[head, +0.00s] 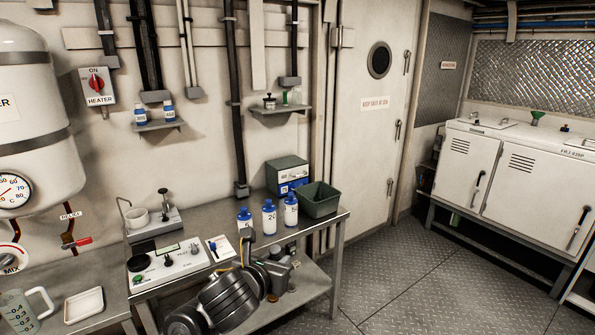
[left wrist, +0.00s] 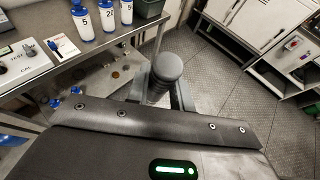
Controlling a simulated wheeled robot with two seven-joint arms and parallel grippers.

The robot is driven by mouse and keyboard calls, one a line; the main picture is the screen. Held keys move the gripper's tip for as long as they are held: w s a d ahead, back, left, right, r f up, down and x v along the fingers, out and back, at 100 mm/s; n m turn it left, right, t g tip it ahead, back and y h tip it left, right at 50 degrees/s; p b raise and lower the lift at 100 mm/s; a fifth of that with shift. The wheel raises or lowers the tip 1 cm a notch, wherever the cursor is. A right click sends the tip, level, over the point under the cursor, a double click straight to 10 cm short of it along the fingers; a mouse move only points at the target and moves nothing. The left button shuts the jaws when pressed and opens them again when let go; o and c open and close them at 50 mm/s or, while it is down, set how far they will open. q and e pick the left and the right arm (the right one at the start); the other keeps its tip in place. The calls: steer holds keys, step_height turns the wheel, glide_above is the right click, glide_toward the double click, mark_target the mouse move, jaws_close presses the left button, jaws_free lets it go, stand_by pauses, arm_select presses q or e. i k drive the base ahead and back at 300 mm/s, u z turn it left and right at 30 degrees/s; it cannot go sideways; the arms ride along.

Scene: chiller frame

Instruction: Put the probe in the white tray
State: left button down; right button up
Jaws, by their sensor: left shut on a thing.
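The white tray (head: 84,305) is a small, shallow, empty rectangle on the left bench, beside a clear measuring jug. My left gripper (head: 262,262) is in front of the middle bench, right of the tray and well apart from it. In the left wrist view my left gripper (left wrist: 160,96) is shut on a dark grey, round-topped cylinder, which looks like the probe (left wrist: 167,67). Its lower part is hidden between the fingers and behind the gripper body. My right gripper is not in view.
Blue-capped bottles (head: 269,217) stand on the middle bench beside a green bin (head: 318,200). A test instrument (head: 165,262) and a small card (head: 219,247) lie left of them. The jug (head: 27,308) is close to the tray. The floor to the right is clear.

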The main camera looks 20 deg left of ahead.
mark_target(87, 306)
steer(key=u, duration=1.1)
steer(key=i, duration=1)
steer(key=u, duration=0.85)
